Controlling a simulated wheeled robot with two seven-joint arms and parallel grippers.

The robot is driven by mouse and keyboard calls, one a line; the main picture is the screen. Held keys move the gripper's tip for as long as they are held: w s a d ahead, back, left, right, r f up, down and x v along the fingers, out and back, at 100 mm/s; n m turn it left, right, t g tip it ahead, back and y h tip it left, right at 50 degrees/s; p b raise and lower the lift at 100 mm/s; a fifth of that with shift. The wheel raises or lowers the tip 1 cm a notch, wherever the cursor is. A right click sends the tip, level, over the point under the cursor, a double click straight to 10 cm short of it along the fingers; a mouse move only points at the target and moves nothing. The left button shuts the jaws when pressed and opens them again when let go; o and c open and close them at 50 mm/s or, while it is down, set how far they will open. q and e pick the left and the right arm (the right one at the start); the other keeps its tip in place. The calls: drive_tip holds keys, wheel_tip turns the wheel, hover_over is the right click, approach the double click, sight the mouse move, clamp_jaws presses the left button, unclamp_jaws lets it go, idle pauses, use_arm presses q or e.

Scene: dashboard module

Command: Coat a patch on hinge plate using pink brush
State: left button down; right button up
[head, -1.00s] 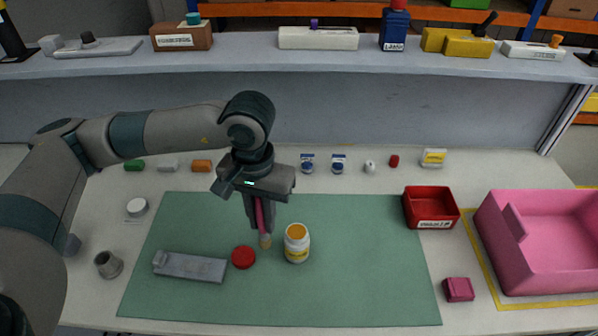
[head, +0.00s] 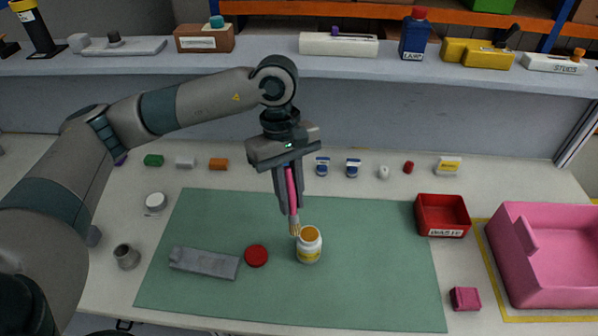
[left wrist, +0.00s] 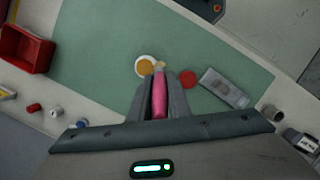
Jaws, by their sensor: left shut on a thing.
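The jar (head: 309,246) is white with a yellow label and orange-yellow contents, and stands upright on the green mat. The grey hinge plate (head: 204,262) lies flat on the mat to the left. In the left wrist view the brush (left wrist: 159,98) sits between the fingers, with the jar (left wrist: 146,65) just beyond the tip and the hinge plate (left wrist: 222,88) to the right. My right gripper is not visible.
A red lid (head: 256,256) lies between the plate and the jar. A red waste bin (head: 443,230), a pink block (head: 465,299) and a large pink tray (head: 540,290) stand on the right. A grey cup (head: 126,256) stands at left. The green mat (head: 380,290) is clear at right.

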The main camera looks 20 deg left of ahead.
use_arm(q)
drive_tip(key=shift+w+d+r+n+t+h+p, duration=0.2)
drive_tip(key=shift+w+r+n+h, duration=0.3)
drive_tip(key=shift+n, duration=0.55)
drive_tip(key=shift+w+d+r+n+t+h+p, duration=0.1)
drive_tip(key=shift+w+r+n+h+p, duration=0.1)
drive_tip(key=shift+r+n, duration=0.65)
drive_tip(key=shift+w+d+r+n+t+h+p, duration=0.15)
drive_tip(key=shift+w+r+n+h, duration=0.25)
drive_tip(key=shift+n, duration=0.8)
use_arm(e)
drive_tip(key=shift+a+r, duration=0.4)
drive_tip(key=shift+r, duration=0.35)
use_arm(q)
wheel_tip(320, 180, down, 6)
drive_tip(key=shift+r+b, duration=0.1)
drive_tip(key=shift+b, duration=0.4)
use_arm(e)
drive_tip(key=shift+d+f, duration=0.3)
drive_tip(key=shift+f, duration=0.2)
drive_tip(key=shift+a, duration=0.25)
use_arm(q)
drive_tip(key=shift+f+b, duration=0.35)
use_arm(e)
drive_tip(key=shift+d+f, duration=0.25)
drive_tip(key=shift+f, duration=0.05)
use_arm(q)
drive_tip(key=shift+f, duration=0.25)
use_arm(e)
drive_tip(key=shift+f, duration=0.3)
